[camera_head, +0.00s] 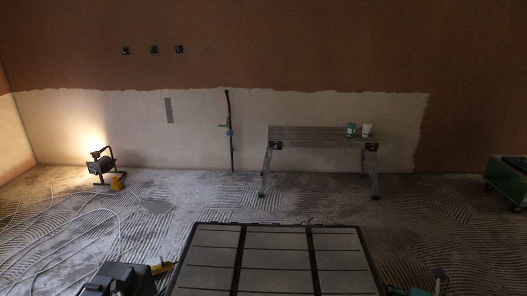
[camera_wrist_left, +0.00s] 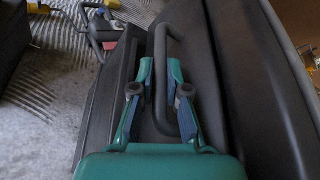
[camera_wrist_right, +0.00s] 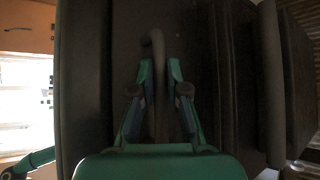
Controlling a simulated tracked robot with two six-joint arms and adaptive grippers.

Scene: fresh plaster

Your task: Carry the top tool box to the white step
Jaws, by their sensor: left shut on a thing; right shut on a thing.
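The tool box (camera_head: 277,262) is dark, with a lid of grey panels and black ribs, at the bottom middle of the head view. In the left wrist view, my left gripper (camera_wrist_left: 160,72) is shut on a black side handle (camera_wrist_left: 160,98) of the box. In the right wrist view, my right gripper (camera_wrist_right: 159,70) is shut on the opposite handle (camera_wrist_right: 158,48). What is under the box is hidden.
Two small cups (camera_head: 366,129) (camera_head: 351,130) stand on the step's right part. A lit work lamp (camera_head: 102,164) and pale cables (camera_head: 75,225) lie left. A black case (camera_head: 118,281) is at lower left, a green cart (camera_head: 508,178) at right. Floor before the step looks clear.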

